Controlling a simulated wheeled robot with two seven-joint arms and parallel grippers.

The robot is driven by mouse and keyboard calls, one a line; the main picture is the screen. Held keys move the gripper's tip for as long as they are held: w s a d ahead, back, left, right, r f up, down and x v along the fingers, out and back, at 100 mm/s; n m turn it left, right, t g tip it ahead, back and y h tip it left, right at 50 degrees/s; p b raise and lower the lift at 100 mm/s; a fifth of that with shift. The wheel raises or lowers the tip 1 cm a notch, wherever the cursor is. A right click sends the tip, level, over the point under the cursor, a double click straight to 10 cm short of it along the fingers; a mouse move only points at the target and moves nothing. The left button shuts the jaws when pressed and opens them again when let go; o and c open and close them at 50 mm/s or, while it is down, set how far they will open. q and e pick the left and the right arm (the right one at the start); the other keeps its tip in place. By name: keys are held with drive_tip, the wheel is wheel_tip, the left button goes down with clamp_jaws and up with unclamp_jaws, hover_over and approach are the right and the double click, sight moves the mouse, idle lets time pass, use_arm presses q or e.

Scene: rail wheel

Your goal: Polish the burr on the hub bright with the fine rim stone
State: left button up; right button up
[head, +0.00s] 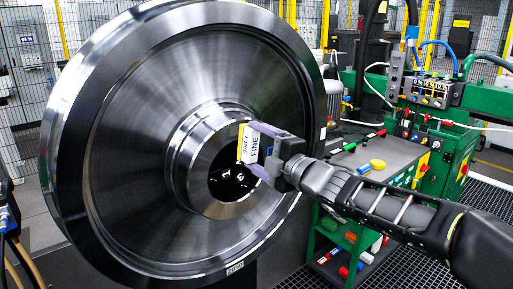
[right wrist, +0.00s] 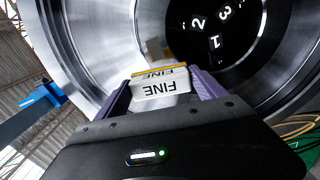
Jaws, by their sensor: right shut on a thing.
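The large steel rail wheel (head: 130,120) stands upright and fills the left and middle of the head view. Its raised hub (head: 188,150) surrounds a dark bore with white numbers, which also shows in the right wrist view (right wrist: 215,30). My right gripper (head: 262,152) is shut on the fine rim stone (head: 248,144), a white block with a yellow face marked FINE. The stone (right wrist: 165,88) is in front of the hub's right side; I cannot tell whether it touches. I cannot make out the burr. My left gripper is not in view.
A grey-topped green bench (head: 375,155) stands to the right, with a yellow round object (head: 377,165) and pens or sticks on top. A green machine with a control box (head: 430,90) is behind it. Wire fencing (head: 30,70) runs behind the wheel.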

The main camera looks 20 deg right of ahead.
sight(241, 139)
drive_tip(key=shift+w+a, duration=0.1)
drive_tip(key=shift+w, duration=0.05)
drive_tip(key=shift+x, duration=2.85)
drive_tip(key=shift+w+a+r, duration=0.1)
drive_tip(key=shift+w+a, duration=0.1)
drive_tip(key=shift+w, duration=0.5)
drive_tip(key=shift+w+d+r+p, duration=0.15)
drive_tip(key=shift+w+d+p, duration=0.1)
drive_tip(key=shift+d+p, duration=0.4)
drive_tip(key=shift+w+d+p, duration=0.25)
drive_tip(key=shift+d+p, duration=0.3)
drive_tip(key=shift+d, duration=0.2)
